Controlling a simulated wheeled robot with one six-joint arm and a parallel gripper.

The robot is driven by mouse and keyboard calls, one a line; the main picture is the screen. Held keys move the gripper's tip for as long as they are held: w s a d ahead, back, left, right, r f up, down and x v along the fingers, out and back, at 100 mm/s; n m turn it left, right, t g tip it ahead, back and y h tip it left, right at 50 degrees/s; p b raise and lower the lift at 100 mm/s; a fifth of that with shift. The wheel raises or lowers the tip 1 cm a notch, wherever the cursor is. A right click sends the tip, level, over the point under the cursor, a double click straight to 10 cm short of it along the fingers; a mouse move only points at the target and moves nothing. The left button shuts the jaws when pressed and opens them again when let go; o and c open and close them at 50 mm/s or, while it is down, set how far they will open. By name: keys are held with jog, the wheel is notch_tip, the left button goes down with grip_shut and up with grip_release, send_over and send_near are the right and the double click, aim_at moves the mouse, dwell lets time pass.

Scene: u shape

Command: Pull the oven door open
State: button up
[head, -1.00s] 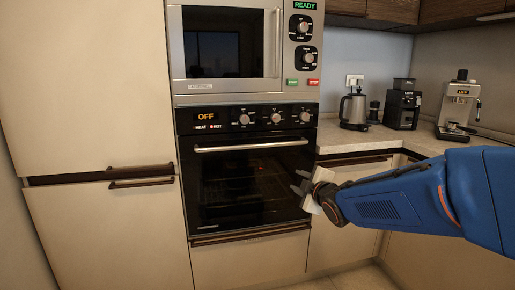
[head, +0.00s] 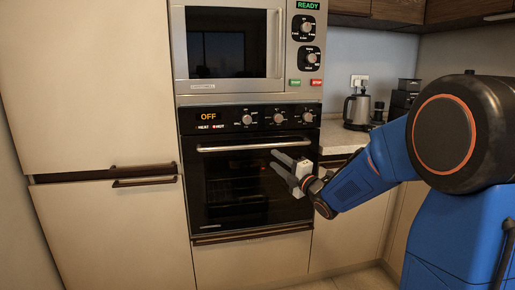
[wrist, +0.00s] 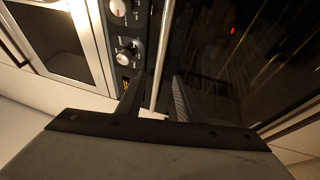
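The oven (head: 245,170) is built into a cabinet column, and its dark glass door is shut. A silver bar handle (head: 240,147) runs across the top of the door. My gripper (head: 273,161) is in front of the door's right half, just below the handle in the head view. Its two fingers are apart, with nothing held between them. In the wrist view the handle (wrist: 159,55) runs lengthwise in the picture and lines up with the gap between my fingers (wrist: 155,103). I cannot tell whether the fingers touch the handle.
A microwave (head: 228,42) sits above the oven, with the oven's knob panel (head: 220,118) between. A drawer handle (head: 250,235) lies below the door. A tall cabinet (head: 90,90) stands left. The counter (head: 345,137) with a kettle (head: 357,108) is right.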

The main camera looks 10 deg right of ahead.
aim_at(258, 147)
jog(key=x, duration=1.3)
grip_shut()
